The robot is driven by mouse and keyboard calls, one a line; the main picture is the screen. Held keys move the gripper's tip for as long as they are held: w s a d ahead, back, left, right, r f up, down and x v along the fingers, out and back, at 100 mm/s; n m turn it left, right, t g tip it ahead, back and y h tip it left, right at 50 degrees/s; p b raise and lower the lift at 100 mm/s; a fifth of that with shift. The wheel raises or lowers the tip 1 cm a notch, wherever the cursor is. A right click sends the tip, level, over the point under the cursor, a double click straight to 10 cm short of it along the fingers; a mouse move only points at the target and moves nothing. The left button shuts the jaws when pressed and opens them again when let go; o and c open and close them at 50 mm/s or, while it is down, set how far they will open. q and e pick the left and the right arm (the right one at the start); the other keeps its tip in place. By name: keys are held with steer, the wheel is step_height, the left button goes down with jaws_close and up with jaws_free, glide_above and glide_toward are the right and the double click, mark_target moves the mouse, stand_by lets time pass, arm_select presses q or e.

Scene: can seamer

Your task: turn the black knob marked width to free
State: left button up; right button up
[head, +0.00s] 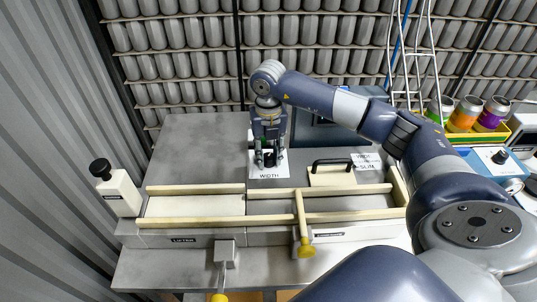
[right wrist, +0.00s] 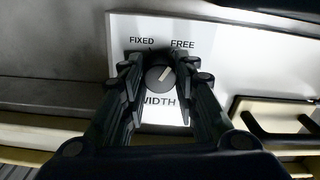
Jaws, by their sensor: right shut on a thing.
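The black knob (right wrist: 157,80) sits on a white plate (right wrist: 210,65) marked FIXED at upper left, FREE at upper right and WIDTH below. The knob's pale pointer line slants up and right, toward the FREE side. In the head view the dark knob (head: 269,158) is partly hidden by my right gripper (head: 269,155), which reaches down from above. In the right wrist view my right gripper's fingers (right wrist: 160,76) stand on both sides of the knob, shut on it. My left gripper is not in view.
Right of the plate is a black handle (head: 332,162) on a cream block. Cream rails (head: 200,222) run along the front of the grey machine. A black-knobbed lever (head: 100,168) stands at left. Coloured cans (head: 465,113) stand in a yellow tray at right.

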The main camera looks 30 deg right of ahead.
mark_target(268, 156)
stand_by(0.6)
steer(key=o, duration=1.1)
steer(key=shift+r, duration=0.15)
step_height(268, 156, up, 12)
steer(key=shift+f, duration=0.1)
steer(key=shift+f, duration=0.1)
